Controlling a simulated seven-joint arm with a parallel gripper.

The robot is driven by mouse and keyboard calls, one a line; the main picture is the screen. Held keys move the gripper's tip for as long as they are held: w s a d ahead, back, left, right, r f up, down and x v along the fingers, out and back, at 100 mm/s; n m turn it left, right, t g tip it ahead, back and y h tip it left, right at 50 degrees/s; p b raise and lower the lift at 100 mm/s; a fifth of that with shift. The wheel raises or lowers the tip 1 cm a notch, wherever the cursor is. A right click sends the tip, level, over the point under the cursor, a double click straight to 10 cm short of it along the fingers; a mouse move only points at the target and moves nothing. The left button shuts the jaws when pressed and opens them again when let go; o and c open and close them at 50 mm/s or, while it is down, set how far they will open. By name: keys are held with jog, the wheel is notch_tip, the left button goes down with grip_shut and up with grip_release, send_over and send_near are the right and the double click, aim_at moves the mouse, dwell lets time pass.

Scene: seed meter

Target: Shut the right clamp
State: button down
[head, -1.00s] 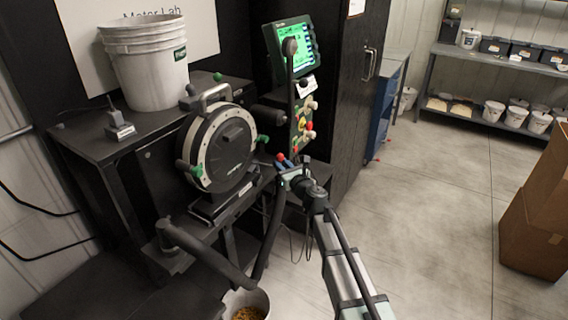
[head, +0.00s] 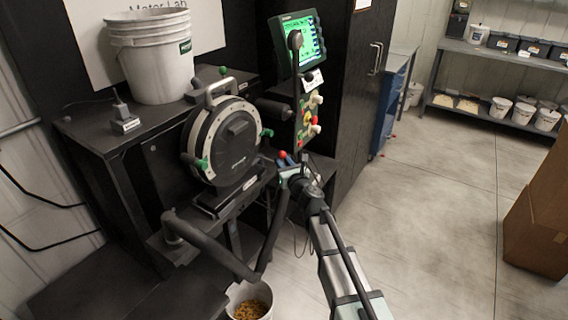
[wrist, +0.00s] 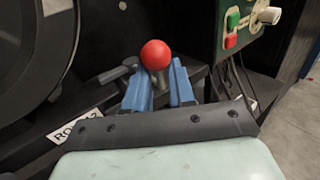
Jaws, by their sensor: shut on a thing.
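The round black meter (head: 230,140) with a pale rim stands on the dark bench. A green-tipped handle (head: 267,132) at its right edge looks like the right clamp; I cannot tell whether it is shut. Another green-tipped handle (head: 199,162) is at its lower left. My gripper (head: 287,162) is below and right of the meter, apart from the green handles. In the wrist view my gripper's blue fingers (wrist: 158,85) are shut on the stem of a red ball knob (wrist: 155,54). The ball shows above the fingertips; what the stem joins is hidden.
A control panel (wrist: 252,22) with buttons is close on the right of my gripper. A green screen (head: 298,45) stands above it. A white bucket (head: 152,60) is on the bench, and a bin of seed (head: 236,296) is below.

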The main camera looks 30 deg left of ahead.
jog(key=c, duration=1.1)
grip_release()
jog(key=shift+s+a+r+n, duration=0.3)
jog(key=shift+s+a+r, duration=0.25)
jog(key=shift+a, duration=0.15)
jog(key=shift+d+f, duration=0.1)
jog(key=v, duration=1.3)
jog(key=shift+w+d+f, duration=0.15)
jog(key=shift+d+f, duration=0.05)
jog(key=shift+d, duration=0.3)
